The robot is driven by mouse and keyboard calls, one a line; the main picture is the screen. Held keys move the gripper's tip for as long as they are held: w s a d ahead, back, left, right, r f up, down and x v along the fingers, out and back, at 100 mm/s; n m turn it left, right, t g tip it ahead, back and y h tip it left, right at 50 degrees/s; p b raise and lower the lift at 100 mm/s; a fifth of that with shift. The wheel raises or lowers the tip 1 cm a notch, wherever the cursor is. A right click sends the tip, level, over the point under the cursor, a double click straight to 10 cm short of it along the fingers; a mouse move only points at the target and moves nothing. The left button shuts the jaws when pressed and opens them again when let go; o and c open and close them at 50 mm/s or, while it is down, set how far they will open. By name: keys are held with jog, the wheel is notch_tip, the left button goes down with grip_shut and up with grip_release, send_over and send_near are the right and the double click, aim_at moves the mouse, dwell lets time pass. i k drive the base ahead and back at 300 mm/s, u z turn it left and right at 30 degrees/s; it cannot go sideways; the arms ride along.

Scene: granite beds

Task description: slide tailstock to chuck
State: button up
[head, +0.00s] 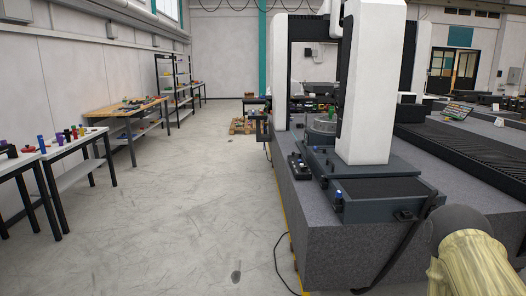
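A large grey granite bed (345,240) stands right of centre, with a white upright column (372,90) on a dark carriage. A round grey part (322,126), possibly the chuck, sits on the bed behind and left of the column, partly hidden by it. A small dark block with knobs (299,168) sits at the bed's left edge; I cannot tell whether it is the tailstock. No part is clearly recognisable as the tailstock. My gripper is not in view; a rounded tan and dark part, perhaps of my arm, shows at the lower right.
A wide concrete aisle (175,200) is clear left of the bed. Tables with small coloured items (60,150) and a wooden-topped bench (125,108) line the left wall. A black cable (282,262) lies on the floor by the bed. A pallet (242,126) stands farther back.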

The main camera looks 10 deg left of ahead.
aim_at(374, 31)
jog(key=u, duration=0.5)
jog(key=i, duration=2.65)
jog(key=z, duration=0.1)
